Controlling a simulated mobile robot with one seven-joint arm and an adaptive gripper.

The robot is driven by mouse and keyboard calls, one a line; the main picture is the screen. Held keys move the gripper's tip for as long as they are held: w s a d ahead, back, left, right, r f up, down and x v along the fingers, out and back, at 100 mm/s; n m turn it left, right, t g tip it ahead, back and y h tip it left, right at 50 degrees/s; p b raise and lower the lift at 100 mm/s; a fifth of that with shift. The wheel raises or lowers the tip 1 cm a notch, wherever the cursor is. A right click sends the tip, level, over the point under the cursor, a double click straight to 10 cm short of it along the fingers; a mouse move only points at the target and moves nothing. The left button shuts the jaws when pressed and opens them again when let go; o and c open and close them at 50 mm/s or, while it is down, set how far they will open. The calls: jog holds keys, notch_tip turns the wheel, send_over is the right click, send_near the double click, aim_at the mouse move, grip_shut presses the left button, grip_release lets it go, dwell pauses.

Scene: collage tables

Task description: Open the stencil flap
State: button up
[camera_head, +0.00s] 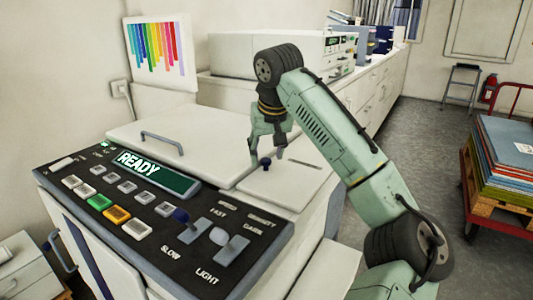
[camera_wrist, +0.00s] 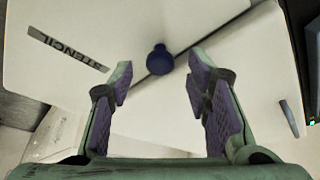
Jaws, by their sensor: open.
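The stencil flap (camera_head: 287,185) is a pale panel on top of the machine, right of the larger lid. In the wrist view the flap (camera_wrist: 95,25) carries a dark "STENCIL" label (camera_wrist: 68,48). A dark blue round knob (camera_head: 265,163) stands at the flap's edge by the seam with the lid. It also shows in the wrist view (camera_wrist: 160,60). My gripper (camera_head: 267,151) is open and empty, pointing down just above the knob. In the wrist view its purple-padded fingers (camera_wrist: 161,72) lie either side of the knob, with gaps showing. The flap lies flat and shut.
The larger lid (camera_head: 190,150) with a grey handle (camera_head: 162,141) is left of the flap. A control panel (camera_head: 165,215) with buttons, sliders and a "READY" display fills the front. A red cart (camera_head: 471,190) with stacked sheets stands right. Open floor lies between.

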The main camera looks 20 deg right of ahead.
jog(key=shift+x, duration=0.85)
jog(key=shift+c, duration=0.2)
grip_shut()
